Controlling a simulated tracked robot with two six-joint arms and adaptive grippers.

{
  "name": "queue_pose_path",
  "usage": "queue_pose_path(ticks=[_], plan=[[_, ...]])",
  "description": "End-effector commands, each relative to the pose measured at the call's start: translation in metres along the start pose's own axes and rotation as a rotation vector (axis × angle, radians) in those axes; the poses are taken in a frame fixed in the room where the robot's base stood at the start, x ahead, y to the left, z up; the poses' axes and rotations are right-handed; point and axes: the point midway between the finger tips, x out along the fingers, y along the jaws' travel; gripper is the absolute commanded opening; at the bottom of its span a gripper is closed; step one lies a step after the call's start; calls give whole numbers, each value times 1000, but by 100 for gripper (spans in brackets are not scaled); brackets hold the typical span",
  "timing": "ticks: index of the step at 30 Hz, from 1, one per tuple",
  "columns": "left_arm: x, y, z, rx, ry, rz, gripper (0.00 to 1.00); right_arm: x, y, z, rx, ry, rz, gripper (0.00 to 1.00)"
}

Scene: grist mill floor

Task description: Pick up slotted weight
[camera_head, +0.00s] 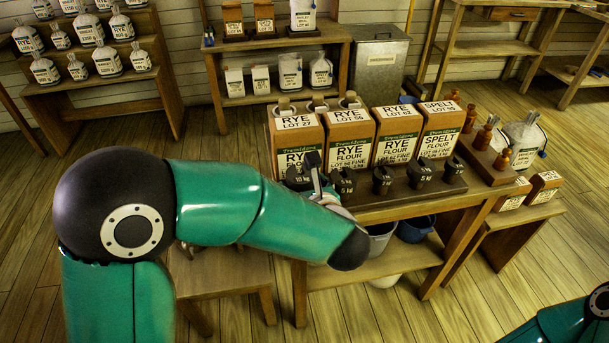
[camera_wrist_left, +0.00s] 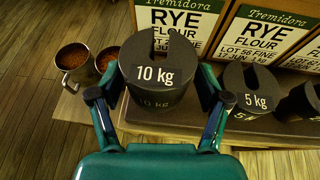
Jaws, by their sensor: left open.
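A dark slotted weight marked 10 kg (camera_wrist_left: 165,58) stands upright between the spread fingers of my left gripper (camera_wrist_left: 154,100) in the left wrist view. The fingers are open, one on each side of its lower body. I cannot tell whether they touch it. In the head view this weight (camera_head: 297,180) is partly hidden by my left gripper (camera_head: 318,178). A smaller 5 kg slotted weight (camera_wrist_left: 250,92) stands just to its right, with several smaller weights farther along the same wooden board. My right gripper is out of view.
Rye flour bags (camera_head: 348,142) and a spelt flour bag (camera_head: 440,130) stand close behind the weights. Two metal cups (camera_wrist_left: 76,66) of reddish grain sit left of the 10 kg weight. A blue bucket (camera_head: 415,229) is below the tabletop.

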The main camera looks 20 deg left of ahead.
Motion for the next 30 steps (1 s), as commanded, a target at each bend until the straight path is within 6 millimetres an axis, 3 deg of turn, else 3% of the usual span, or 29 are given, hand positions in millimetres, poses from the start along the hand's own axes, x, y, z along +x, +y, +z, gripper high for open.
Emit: queue_pose_path(ticks=[10,24,30], plan=[[7,5,-1,-3,-1,4,77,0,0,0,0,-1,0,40],[7,5,0,-4,-2,5,0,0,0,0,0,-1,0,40],[6,5,2,-7,-8,4,0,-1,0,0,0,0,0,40]])
